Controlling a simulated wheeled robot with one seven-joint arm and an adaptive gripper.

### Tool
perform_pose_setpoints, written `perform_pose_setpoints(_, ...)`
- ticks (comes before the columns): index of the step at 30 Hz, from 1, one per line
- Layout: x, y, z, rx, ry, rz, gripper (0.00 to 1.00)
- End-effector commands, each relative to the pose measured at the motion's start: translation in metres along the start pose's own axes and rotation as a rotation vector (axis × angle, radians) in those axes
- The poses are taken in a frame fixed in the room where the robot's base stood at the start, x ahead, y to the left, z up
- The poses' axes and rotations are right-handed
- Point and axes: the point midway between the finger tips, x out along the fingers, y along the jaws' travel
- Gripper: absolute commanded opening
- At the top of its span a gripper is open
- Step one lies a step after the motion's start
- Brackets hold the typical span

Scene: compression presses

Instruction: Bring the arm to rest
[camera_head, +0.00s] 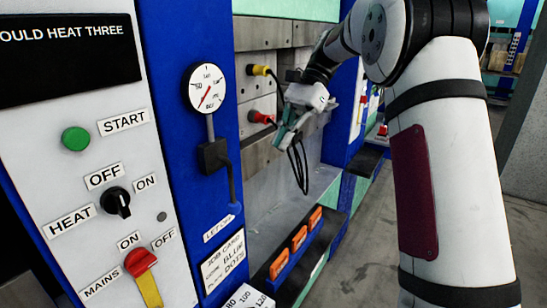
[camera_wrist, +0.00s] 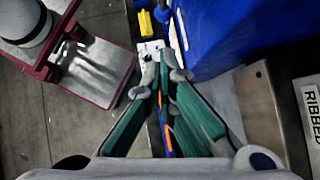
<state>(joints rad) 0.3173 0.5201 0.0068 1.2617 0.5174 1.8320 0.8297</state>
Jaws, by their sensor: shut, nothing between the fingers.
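My arm (camera_head: 440,150) rises on the right of the head view and bends over at the top, reaching down and left. My gripper (camera_head: 283,137) hangs in front of the press opening, above the ledge with the orange pieces. In the wrist view the two green fingers of my gripper (camera_wrist: 164,66) come together at their tips, with nothing seen between them. A dark loop (camera_head: 299,168) shows just below the gripper; I cannot tell whether it touches the fingers.
The blue press frame (camera_head: 180,60) and control panel (camera_head: 60,150) fill the left. A yellow plug (camera_head: 259,70) and a red plug (camera_head: 260,117) stick out near my gripper. Several orange pieces (camera_head: 299,238) lie below. Bare floor (camera_head: 375,240) shows to the right.

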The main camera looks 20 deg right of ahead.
Motion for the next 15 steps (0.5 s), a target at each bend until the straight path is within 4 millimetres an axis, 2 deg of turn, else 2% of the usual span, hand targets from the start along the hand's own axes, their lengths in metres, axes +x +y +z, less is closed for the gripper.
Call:
perform_pose_setpoints(5, -0.0078, 0.0001, -0.0004, 0.0, 0.0, 0.0, 0.0)
perform_pose_setpoints(15, -0.008, 0.0003, 0.0, 0.0, 0.0, 0.0, 0.0)
